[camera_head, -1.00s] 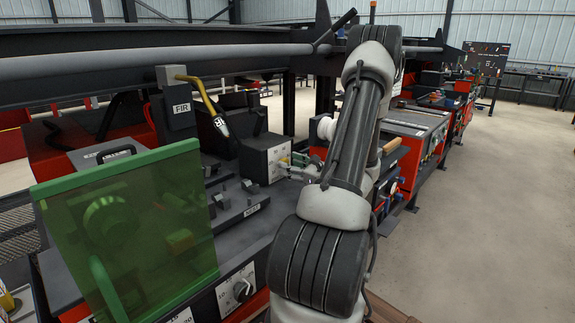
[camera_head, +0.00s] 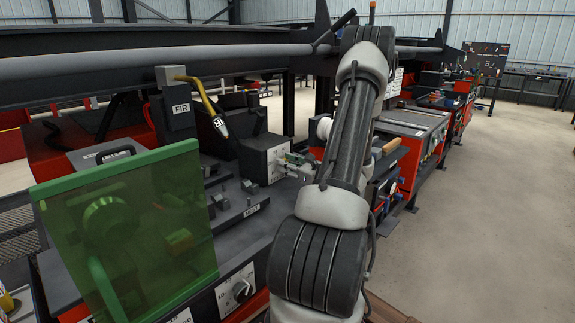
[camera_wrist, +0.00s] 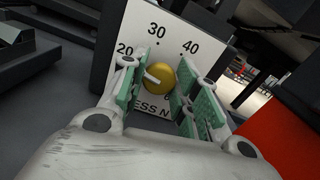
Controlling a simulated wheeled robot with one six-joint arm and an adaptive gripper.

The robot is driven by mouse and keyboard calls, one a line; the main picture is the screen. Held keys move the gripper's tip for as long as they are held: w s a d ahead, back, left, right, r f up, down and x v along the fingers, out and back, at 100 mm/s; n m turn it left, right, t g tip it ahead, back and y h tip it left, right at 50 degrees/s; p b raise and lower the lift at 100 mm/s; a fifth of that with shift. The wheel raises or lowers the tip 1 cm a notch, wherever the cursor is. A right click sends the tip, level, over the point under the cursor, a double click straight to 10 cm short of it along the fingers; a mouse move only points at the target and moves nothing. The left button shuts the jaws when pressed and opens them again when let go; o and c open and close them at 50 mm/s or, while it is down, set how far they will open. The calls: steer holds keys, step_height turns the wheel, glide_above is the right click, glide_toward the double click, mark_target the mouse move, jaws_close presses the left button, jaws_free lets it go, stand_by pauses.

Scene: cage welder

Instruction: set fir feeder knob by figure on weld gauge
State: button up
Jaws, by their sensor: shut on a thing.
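My gripper (camera_wrist: 158,88) has its green-padded fingers on both sides of a yellow round knob (camera_wrist: 160,78) and is shut on it. The knob sits on a white dial plate (camera_wrist: 140,25) marked 20, 30 and 40, with partly covered lettering "ESS N" below. A pale pointer on the knob aims up and left, roughly toward 20. In the head view my gripper (camera_head: 295,163) is at the white face of a dark box (camera_head: 258,158), right of the post labelled FIR (camera_head: 181,109). I cannot make out which thing is the weld gauge.
A green translucent screen (camera_head: 125,225) stands at the front left. A black knob on a white plate (camera_head: 240,290) is on the bench front. A yellow-necked torch (camera_head: 205,100) hangs beside the FIR post. The floor to the right is clear.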

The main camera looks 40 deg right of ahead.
steer(key=m, duration=0.4)
steer(key=shift+d+m, duration=0.1)
steer(key=shift+m, duration=0.3)
steer(key=m, duration=0.5)
steer(key=shift+d, duration=0.1)
steer(key=shift+m, duration=0.4)
steer(key=o, duration=1)
steer(key=s, duration=0.8)
steer(key=s+d, duration=0.1)
steer(key=s, duration=0.3)
